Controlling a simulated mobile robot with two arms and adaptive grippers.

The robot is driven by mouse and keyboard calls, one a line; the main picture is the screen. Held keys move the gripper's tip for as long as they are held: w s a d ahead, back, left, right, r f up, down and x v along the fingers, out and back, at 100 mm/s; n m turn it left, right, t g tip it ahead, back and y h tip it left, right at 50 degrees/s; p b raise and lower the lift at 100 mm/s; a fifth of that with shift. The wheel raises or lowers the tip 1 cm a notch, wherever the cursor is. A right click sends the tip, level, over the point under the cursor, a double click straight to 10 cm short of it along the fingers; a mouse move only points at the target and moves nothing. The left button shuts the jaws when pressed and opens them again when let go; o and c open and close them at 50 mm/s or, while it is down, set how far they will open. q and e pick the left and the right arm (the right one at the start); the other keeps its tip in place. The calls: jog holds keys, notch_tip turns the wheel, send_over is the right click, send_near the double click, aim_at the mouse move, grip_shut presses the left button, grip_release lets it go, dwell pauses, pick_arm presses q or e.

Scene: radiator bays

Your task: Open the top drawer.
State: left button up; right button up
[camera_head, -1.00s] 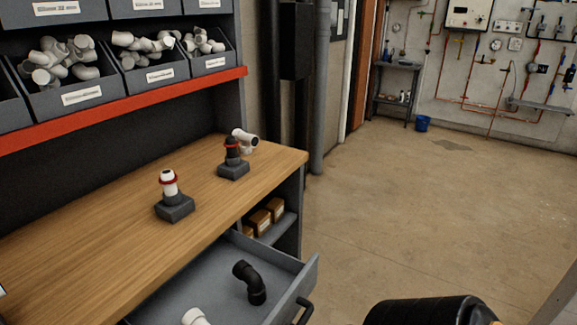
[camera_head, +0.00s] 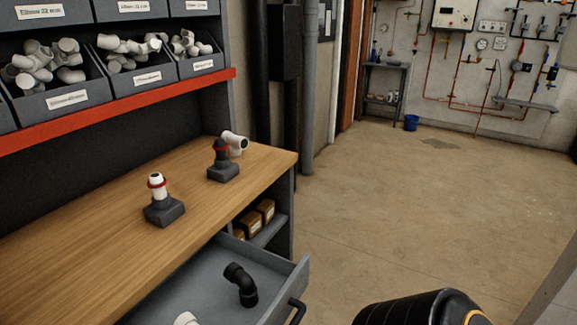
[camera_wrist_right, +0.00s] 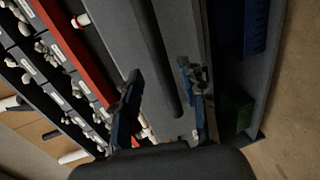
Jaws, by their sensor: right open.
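The top drawer (camera_head: 190,283) is pulled out from under the wooden worktop (camera_head: 110,235) in the head view. A black elbow fitting (camera_head: 240,285) and a white fitting (camera_head: 187,319) lie in it. Its dark handle (camera_head: 297,311) shows partly at the bottom edge. In the right wrist view my right gripper (camera_wrist_right: 160,95) is open, with its two fingers apart. A long dark bar (camera_wrist_right: 158,50), apparently the drawer handle, runs between the fingers; contact cannot be told. My left gripper is not in view.
Two grey stands with fittings (camera_head: 164,208) (camera_head: 222,168) stand on the worktop. Bins of white elbows (camera_head: 60,98) sit above a red shelf edge (camera_head: 120,108). Small boxes (camera_head: 258,218) rest on a shelf under the worktop. The floor (camera_head: 430,210) to the right is clear.

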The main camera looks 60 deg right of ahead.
jog(key=v, duration=0.6)
jog(key=shift+s, duration=0.15)
jog(key=shift+r, duration=0.1)
jog(key=s+a+f+m+g+h, duration=0.1)
jog(key=a+f+m+g, duration=0.15)
jog(key=f, duration=0.55)
jog(key=s+a+f+m+g, duration=0.15)
jog(key=f+m, duration=0.25)
jog(key=f, duration=0.4)
jog(key=s+a+f+m+g+h, duration=0.15)
jog(key=f+m, duration=0.25)
jog(key=f, duration=0.4)
jog(key=s+a+f+m+g, duration=0.3)
jog(key=s+a+f+g, duration=0.1)
jog(key=a+f, duration=0.2)
jog(key=s+a+f+m+g+y, duration=0.1)
jog(key=s+a+f+m+g, duration=0.2)
jog(key=f, duration=0.5)
jog(key=s+a+g, duration=0.1)
jog(key=a+g, duration=0.1)
jog(key=a, duration=0.1)
jog(key=shift+s+f, duration=0.15)
jog(key=shift+s, duration=0.25)
jog(key=shift+y, duration=0.25)
jog(key=shift+c, duration=0.5)
jog(key=shift+s, duration=0.1)
